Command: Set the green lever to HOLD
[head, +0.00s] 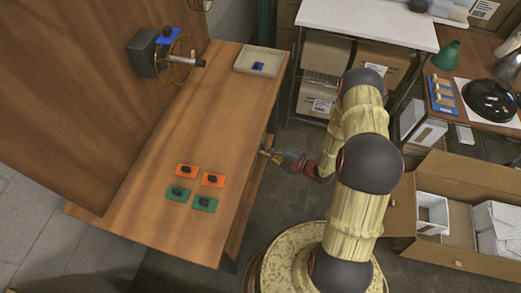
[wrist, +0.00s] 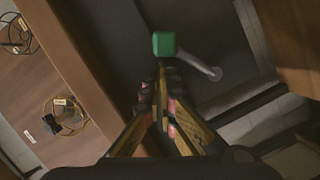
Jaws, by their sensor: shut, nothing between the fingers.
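The green lever shows in the wrist view as a green block-shaped knob (wrist: 164,43), with a grey rod (wrist: 196,64) running from beside it down to the right, against a dark panel. My gripper (wrist: 161,68) is shut and empty. Its fingertips appear just below the green knob in the wrist view; I cannot tell whether they touch it. In the head view my gripper (head: 266,152) is at the right edge of the wooden table (head: 225,110), and the lever cannot be made out there. No HOLD marking is legible.
Orange plates (head: 187,170) and green plates (head: 204,204) with dark parts lie on the table. An open carton (head: 455,180) stands at right.

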